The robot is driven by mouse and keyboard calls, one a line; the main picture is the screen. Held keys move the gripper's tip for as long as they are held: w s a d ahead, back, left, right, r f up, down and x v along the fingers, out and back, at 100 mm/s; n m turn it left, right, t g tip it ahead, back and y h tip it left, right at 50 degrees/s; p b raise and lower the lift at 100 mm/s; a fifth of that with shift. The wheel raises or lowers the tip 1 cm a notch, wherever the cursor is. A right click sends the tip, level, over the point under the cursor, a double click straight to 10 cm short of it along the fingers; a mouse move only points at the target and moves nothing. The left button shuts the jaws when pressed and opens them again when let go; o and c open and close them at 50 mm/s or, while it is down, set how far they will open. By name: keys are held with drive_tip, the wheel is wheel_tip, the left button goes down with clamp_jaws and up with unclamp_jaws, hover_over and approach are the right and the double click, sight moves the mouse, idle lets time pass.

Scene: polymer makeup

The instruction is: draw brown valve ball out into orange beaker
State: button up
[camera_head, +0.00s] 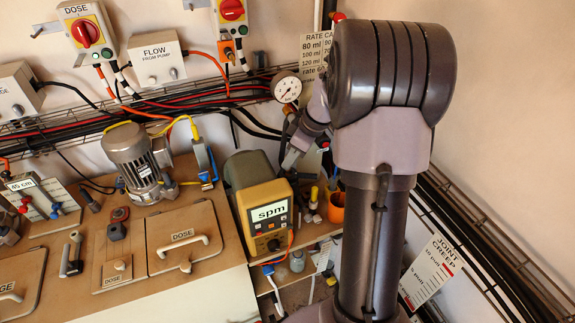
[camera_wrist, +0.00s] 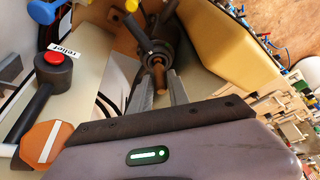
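The brown valve ball piece (camera_wrist: 158,78) shows in the wrist view as a short brown stub sticking out of a dark round valve body (camera_wrist: 154,47). My gripper (camera_wrist: 160,92) has its two grey fingers apart, one on each side of the stub's end, with gaps visible. I cannot tell how deep the stub sits between them. In the head view my gripper (camera_head: 291,160) is small, beside the pump, below the gauge; the brown piece cannot be made out there. The orange beaker (camera_head: 337,210) stands on a low shelf, right of the pump, partly hidden by my arm.
The yellow pump with an "spm" display (camera_head: 264,216) stands close left of my gripper. A round gauge (camera_head: 286,88) and cables are on the wall behind. The wrist view shows a red-topped relief knob (camera_wrist: 53,66) and an orange plate (camera_wrist: 42,143) at left. Small bottles crowd the shelf.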

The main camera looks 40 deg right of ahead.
drive_tip(key=shift+x, duration=1.1)
clamp_jaws()
drive_tip(key=shift+r, duration=0.2)
drive_tip(key=shift+r, duration=0.35)
drive_tip(key=shift+r, duration=0.2)
